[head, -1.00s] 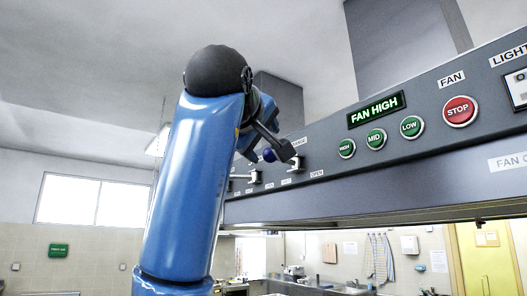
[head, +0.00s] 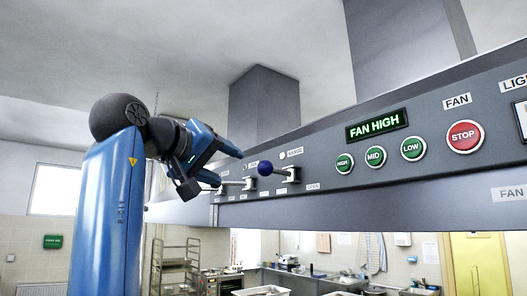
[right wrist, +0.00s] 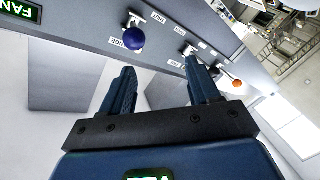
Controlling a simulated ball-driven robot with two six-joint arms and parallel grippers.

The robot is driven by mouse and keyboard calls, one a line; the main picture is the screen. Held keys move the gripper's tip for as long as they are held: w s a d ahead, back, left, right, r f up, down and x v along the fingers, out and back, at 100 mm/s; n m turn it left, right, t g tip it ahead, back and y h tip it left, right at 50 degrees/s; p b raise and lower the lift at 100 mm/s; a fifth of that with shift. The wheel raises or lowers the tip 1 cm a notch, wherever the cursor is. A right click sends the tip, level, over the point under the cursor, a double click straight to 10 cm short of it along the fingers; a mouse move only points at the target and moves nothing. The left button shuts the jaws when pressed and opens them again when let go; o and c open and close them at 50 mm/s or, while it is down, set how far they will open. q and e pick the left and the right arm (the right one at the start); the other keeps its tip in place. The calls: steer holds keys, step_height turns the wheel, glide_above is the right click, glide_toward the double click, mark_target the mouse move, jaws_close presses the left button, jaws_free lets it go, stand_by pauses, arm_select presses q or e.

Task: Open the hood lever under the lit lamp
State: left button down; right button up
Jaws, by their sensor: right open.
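The hood lever with a blue ball knob (head: 265,168) sticks out from the hood front, with a RANGE label above and an OPEN label below it. It also shows in the right wrist view (right wrist: 134,38), beyond the left fingertip. A second lever (head: 236,184) is to its left, its knob hidden by my gripper. A lever with an orange knob (right wrist: 237,83) shows in the right wrist view. My right gripper (head: 214,171) is open and empty, just left of the blue knob and apart from it.
The hood front (head: 330,195) runs across the right side. It carries a FAN HIGH display (head: 377,125), green fan buttons (head: 375,157) and a red STOP button (head: 465,137). A duct (head: 263,105) rises behind.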

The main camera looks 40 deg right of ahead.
mark_target(260, 168)
steer(key=d+m+g+p, duration=0.1)
steer(key=d+m, duration=0.2)
steer(key=d+m+g+h+p, duration=0.1)
steer(key=d+m, duration=0.2)
steer(key=d+m+g+p, duration=0.1)
steer(key=d+m, duration=0.2)
steer(key=d, duration=0.1)
steer(key=shift+s+r+g+h, duration=0.25)
steer(key=shift+g+h, duration=0.05)
steer(key=shift+w+d, duration=0.1)
steer(key=shift+d, duration=0.25)
steer(key=shift+c, duration=0.4)
jaws_close()
steer(key=shift+f, duration=0.1)
